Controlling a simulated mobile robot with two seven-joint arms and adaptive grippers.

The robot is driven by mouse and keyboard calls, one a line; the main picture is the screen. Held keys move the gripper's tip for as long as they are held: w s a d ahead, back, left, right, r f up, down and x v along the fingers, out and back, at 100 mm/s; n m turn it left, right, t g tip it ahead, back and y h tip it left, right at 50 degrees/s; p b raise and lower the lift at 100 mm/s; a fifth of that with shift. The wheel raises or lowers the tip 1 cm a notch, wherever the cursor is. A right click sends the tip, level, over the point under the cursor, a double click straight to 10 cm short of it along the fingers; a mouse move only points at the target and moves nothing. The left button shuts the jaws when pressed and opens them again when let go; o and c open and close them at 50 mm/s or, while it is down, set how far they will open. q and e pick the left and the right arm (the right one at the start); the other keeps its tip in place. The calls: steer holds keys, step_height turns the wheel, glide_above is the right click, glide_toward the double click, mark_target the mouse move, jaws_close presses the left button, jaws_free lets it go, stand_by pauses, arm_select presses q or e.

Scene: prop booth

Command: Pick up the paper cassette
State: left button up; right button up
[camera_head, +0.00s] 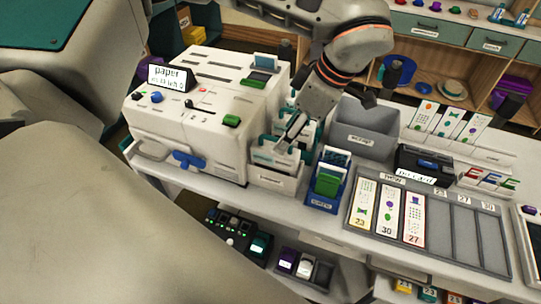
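A large white machine (205,115) with a black sign reading "paper" (172,77) stands on the left of the counter. Right beside it is a white labelled bin (272,182) holding upright white pieces with teal edges, which may be paper cassettes (270,156). An arm from the top, which I take as my right, reaches down to this bin. Its gripper (288,138) is at the upright pieces, overlapping them in view. Its fingertips are small and partly hidden, so I cannot tell whether they are open or touching anything. My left gripper is out of view.
A blue bin (323,202) with green and white cards stands right of the white bin. A grey empty bin (362,139) is behind it. A grey tray (455,240) with several printed strips lies at right. A black labelled box (424,163) stands behind the tray.

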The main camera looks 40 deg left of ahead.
mark_target(275, 160)
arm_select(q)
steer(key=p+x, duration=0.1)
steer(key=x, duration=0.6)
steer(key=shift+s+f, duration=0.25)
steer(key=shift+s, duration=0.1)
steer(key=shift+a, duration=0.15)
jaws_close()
